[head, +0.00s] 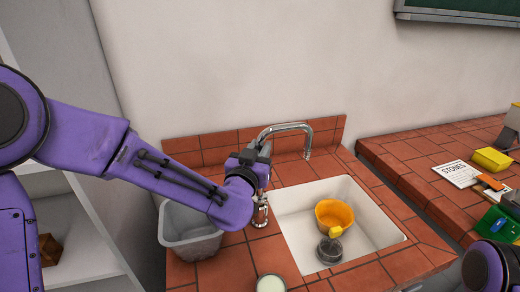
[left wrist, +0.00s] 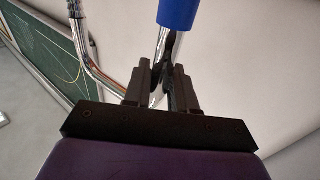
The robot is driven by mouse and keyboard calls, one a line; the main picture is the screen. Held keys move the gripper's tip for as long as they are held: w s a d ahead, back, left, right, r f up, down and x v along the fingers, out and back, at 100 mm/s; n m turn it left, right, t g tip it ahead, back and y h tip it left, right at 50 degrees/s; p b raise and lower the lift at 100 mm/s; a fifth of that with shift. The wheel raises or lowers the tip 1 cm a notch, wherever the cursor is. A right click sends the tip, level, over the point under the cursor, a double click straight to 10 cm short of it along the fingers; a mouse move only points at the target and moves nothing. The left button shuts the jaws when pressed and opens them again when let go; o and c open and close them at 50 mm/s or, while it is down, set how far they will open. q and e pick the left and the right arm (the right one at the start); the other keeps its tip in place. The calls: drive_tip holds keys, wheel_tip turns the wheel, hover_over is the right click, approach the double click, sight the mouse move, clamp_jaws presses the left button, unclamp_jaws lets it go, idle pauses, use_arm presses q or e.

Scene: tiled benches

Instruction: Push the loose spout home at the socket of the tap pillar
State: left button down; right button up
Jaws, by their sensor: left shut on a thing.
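A chrome curved spout (head: 290,126) arches over the back of the white sink. My left gripper (head: 258,150) is shut on its upright part; the spout also shows in the left wrist view (left wrist: 98,72), with the tube passing between the fingers (left wrist: 160,84). A blue cylindrical piece (left wrist: 178,12) sits on the tube beyond the fingers. The chrome tap pillar (head: 261,213) shows below my left wrist at the sink's left side. My wrist hides the stretch between spout and pillar, so I cannot tell whether they meet. My right gripper is out of view; only a bit of my right arm shows.
The sink (head: 385,226) holds an orange bowl (head: 333,214) and a dark round item (head: 328,250). A grey bin (head: 188,235) stands left of the sink, a pale cup (head: 270,284) in front. The right-hand bench (head: 410,153) carries a booklet (head: 455,174) and a yellow box (head: 492,160).

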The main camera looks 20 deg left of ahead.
use_arm(q)
drive_tip(key=shift+f+b, duration=0.85)
drive_tip(key=shift+f, duration=0.25)
drive_tip(key=c, duration=0.8)
unclamp_jaws()
drive_tip(key=shift+c, duration=0.2)
